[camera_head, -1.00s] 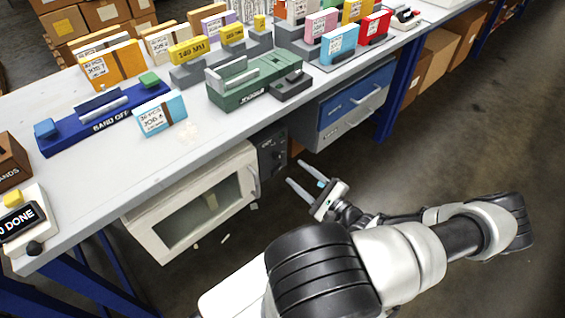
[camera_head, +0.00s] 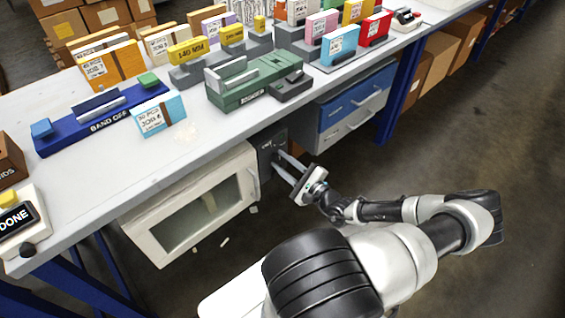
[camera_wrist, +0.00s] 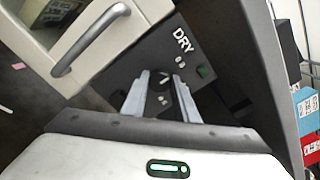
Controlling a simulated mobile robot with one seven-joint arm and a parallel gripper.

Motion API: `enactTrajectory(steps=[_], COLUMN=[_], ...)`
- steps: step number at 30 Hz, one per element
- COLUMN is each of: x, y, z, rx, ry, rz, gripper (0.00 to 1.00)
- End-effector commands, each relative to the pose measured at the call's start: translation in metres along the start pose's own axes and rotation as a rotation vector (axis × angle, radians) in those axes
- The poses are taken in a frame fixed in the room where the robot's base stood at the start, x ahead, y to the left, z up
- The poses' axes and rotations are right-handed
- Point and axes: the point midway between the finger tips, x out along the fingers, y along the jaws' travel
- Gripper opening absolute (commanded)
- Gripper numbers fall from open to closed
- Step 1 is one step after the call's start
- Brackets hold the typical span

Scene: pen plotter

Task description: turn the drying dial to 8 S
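The dark control panel (camera_head: 268,146) is at the right end of the white oven-like unit under the bench. In the wrist view the panel (camera_wrist: 225,50) carries a white "DRY" label, small pale marks and a green square (camera_wrist: 203,72). My gripper (camera_head: 277,160) reaches to the panel with two pale fingers spread apart. In the wrist view my gripper (camera_wrist: 161,80) is open, its fingertips below the label, with small pale marks between them. The dial's outline is too dark to make out, and I cannot read its setting or tell whether the fingers touch it.
The unit's white door (camera_head: 150,243) and its handle (camera_head: 253,183) are just left of my gripper. The grey bench top (camera_head: 100,190) overhangs the panel. Blue and grey drawers (camera_head: 350,105) are to the right. The floor at the right is open.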

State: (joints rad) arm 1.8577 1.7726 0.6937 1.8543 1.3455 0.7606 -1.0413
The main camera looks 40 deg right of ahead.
Motion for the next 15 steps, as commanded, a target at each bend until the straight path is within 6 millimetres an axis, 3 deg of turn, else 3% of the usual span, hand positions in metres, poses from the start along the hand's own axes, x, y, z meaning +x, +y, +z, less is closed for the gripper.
enactTrajectory(steps=[1, 3, 15], x=[-0.0001, -0.0002, 0.0], y=[0.0002, 0.0002, -0.001], z=[0.0, 0.0, 0.002], rx=[0.0, 0.0, 0.083], ry=[0.0, 0.0, 0.0], rz=[0.0, 0.0, 0.003], gripper=[0.14, 0.05, 0.05])
